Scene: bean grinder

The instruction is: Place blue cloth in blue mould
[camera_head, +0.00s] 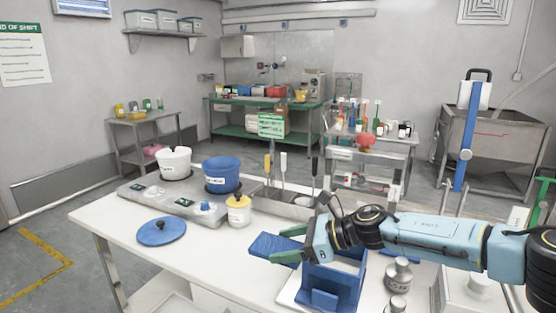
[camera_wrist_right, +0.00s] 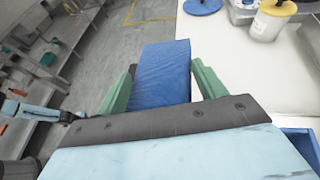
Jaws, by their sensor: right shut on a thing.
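The blue cloth (camera_head: 275,248) is a flat blue rectangle. It also shows in the right wrist view (camera_wrist_right: 163,75), gripped between two green fingers. My right gripper (camera_head: 291,244) is shut on it and holds it out to the left of the blue mould. The blue mould (camera_head: 326,299) is an open box with a pale interior, standing at the table's front right, partly hidden under my gripper. Its blue edge shows at the lower right of the wrist view (camera_wrist_right: 305,146).
A round blue lid (camera_head: 161,231) lies on the white table (camera_head: 215,262). A yellow-topped jar (camera_head: 239,209), a blue tub (camera_head: 222,174) and a white tub (camera_head: 174,162) stand behind. Metal weights (camera_head: 398,274) stand right of the mould. The table's front middle is clear.

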